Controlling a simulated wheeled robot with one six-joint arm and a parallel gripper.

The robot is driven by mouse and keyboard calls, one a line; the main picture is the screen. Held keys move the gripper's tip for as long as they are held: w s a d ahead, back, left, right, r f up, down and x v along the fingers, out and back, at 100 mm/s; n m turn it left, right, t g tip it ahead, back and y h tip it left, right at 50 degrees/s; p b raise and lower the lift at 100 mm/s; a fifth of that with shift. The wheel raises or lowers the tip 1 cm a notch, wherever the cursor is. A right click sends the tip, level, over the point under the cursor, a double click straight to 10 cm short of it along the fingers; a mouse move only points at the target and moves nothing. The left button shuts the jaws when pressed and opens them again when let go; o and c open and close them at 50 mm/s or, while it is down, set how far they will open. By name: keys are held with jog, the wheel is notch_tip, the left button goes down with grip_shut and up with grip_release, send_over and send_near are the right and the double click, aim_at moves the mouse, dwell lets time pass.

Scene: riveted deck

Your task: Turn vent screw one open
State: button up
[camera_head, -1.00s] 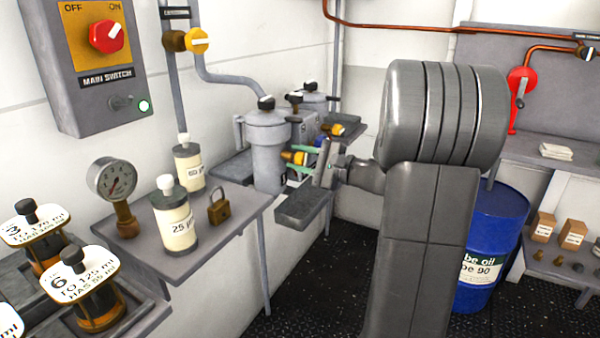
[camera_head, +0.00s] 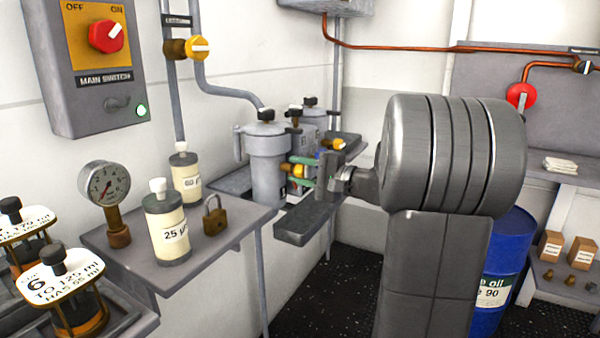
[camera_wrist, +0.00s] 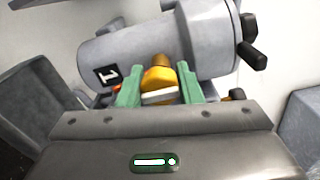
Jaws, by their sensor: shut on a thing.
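Filter housing one (camera_head: 267,165), a grey cylinder with a black knob on its lid, stands against the wall. It lies sideways in the wrist view (camera_wrist: 125,50), with a black "1" label. A yellow knob (camera_wrist: 158,78) on a brass stem sticks out of its side near the lid. A white bar crosses the knob's face, running between the fingers. My gripper (camera_wrist: 160,88) is shut on this knob, with one green finger on each side. In the head view my gripper (camera_head: 300,171) reaches it from the right; the knob is partly hidden there.
A grey tray (camera_head: 308,230) juts out below my gripper. Another housing (camera_head: 313,122) with a yellow knob (camera_head: 338,146) stands close behind. A shelf at left holds a gauge (camera_head: 106,190), cartridges (camera_head: 167,228) and a padlock (camera_head: 215,215). A blue drum (camera_head: 511,255) stands at right.

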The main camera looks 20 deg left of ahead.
jog(key=o, duration=1)
jog(key=d, duration=0.4)
jog(key=d+p, duration=0.1)
jog(key=d, duration=0.4)
jog(key=s+d+p, duration=0.1)
jog(key=d, duration=0.3)
jog(key=shift+d, duration=0.4)
jog(key=a, duration=0.4)
jog(key=a+b, duration=0.1)
jog(key=a, duration=0.4)
jog(key=w+a+b, duration=0.1)
jog(key=a, duration=0.4)
jog(key=shift+d, duration=0.1)
jog(key=shift+d, duration=0.1)
